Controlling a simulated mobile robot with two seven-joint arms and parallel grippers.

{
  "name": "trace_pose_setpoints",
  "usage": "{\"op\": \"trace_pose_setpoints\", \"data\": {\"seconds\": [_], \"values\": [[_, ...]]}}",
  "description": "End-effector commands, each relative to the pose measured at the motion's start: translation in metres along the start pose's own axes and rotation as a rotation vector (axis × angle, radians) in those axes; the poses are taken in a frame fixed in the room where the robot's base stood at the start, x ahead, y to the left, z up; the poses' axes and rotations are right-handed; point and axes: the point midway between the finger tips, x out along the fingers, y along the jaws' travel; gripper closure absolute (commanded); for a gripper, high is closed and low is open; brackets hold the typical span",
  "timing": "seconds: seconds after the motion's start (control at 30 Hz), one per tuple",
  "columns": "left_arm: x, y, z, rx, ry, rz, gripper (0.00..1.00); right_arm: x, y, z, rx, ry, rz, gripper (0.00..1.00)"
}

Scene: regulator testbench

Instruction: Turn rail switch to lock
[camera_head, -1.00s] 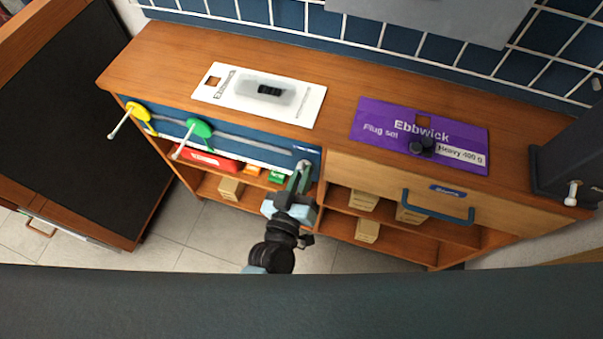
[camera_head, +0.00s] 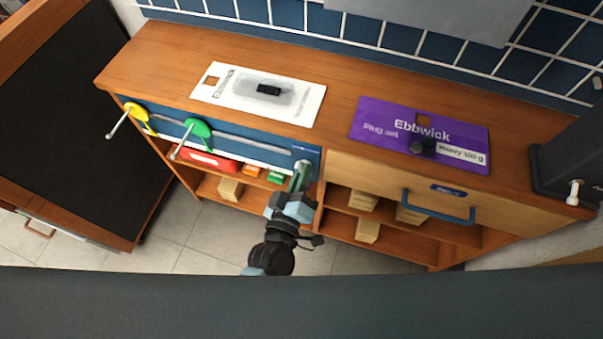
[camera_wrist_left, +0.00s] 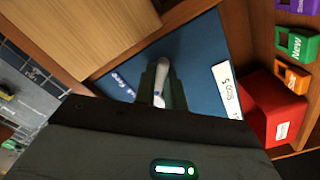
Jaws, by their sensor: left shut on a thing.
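The rail switch (camera_wrist_left: 163,72) is a pale grey lever on a blue panel (camera_head: 240,143) on the front of the wooden bench. In the head view it sits at the panel's right end, mostly hidden by my gripper. My left gripper (camera_head: 299,181) reaches up to it from below and is shut on it. In the left wrist view the two dark fingers (camera_wrist_left: 161,92) are on either side of the lever. Labels are on the panel around the switch, one blue (camera_wrist_left: 122,84) and one white (camera_wrist_left: 227,90); their wording is hard to read. My right gripper is not in view.
A yellow knob (camera_head: 137,111) and a green knob (camera_head: 198,129) with rods stick out along the panel's left. A white card (camera_head: 225,95) and a purple Ebbwick card (camera_head: 375,118) lie on top. A drawer with a blue handle (camera_head: 438,207) is to the right. Boxes stand on shelves below.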

Motion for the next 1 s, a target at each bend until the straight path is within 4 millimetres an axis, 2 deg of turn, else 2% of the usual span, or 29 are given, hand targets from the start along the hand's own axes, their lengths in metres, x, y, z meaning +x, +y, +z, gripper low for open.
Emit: {"op": "trace_pose_setpoints", "data": {"seconds": [0.17,0.2,0.37,0.7,1.0], "values": [[0.000,0.000,0.000,-0.004,0.001,0.000,1.00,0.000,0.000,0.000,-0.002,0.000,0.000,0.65],[0.000,0.000,0.000,-0.004,0.001,0.000,0.86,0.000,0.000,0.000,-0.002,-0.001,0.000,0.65],[0.000,0.000,0.000,-0.003,0.001,0.000,0.66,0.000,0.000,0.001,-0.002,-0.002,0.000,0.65],[-0.004,0.000,0.000,-0.001,0.000,-0.001,0.66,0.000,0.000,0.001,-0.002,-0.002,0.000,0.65],[-0.048,0.000,0.000,-0.001,-0.001,-0.002,0.66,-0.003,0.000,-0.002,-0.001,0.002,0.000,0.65]]}}
